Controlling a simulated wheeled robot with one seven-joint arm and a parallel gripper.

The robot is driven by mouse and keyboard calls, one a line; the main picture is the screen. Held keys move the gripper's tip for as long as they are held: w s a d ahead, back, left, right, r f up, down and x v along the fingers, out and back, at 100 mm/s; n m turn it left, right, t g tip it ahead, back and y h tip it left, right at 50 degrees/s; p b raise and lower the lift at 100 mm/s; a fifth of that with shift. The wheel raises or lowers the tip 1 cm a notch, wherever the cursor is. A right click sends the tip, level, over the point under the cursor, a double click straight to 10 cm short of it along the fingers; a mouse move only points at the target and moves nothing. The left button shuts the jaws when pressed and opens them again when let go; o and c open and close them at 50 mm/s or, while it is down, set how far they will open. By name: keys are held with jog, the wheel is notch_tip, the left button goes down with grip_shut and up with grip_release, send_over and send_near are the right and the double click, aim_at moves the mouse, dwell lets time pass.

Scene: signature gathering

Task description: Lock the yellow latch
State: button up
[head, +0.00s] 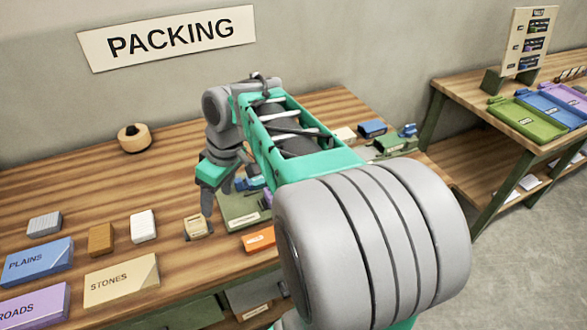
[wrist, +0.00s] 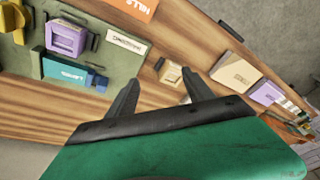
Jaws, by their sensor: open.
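A green board (wrist: 125,62) with latch-like pieces lies on the wooden table; in the head view the board (head: 236,209) is partly behind my arm. In the wrist view a yellow piece (wrist: 12,17) is cut off at the upper left edge. My gripper (wrist: 162,80) is open and empty, pointing down, right of these pieces. It also shows in the head view (head: 217,198).
A small wooden block (head: 197,227) stands near my fingertips. An orange HILLS box (head: 259,239), a cream STONES box (head: 122,280) and a blue PLAINS box (head: 38,262) lie along the front. A side table (head: 460,95) holds coloured trays.

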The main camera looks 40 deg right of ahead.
jog(key=s+d+n+g+y+p, duration=0.2)
jog(key=d+n, duration=0.7)
jog(key=d, duration=1.6)
jog(key=shift+n+t, duration=0.4)
jog(key=shift+t, duration=0.1)
jog(key=f+b, duration=0.1)
jog(key=f, duration=0.1)
jog(key=s+f+b, duration=0.1)
jog(key=f+b, duration=0.2)
jog(key=f, duration=0.1)
jog(key=shift+s+a+f+b, duration=0.2)
jog(key=shift+a+f+b, duration=0.1)
jog(key=shift+a+f, duration=0.05)
jog(key=shift+w+a+f, duration=0.1)
jog(key=shift+a+f, duration=0.1)
jog(key=shift+f, duration=0.2)
jog(key=shift+c, duration=0.4)
grip_shut()
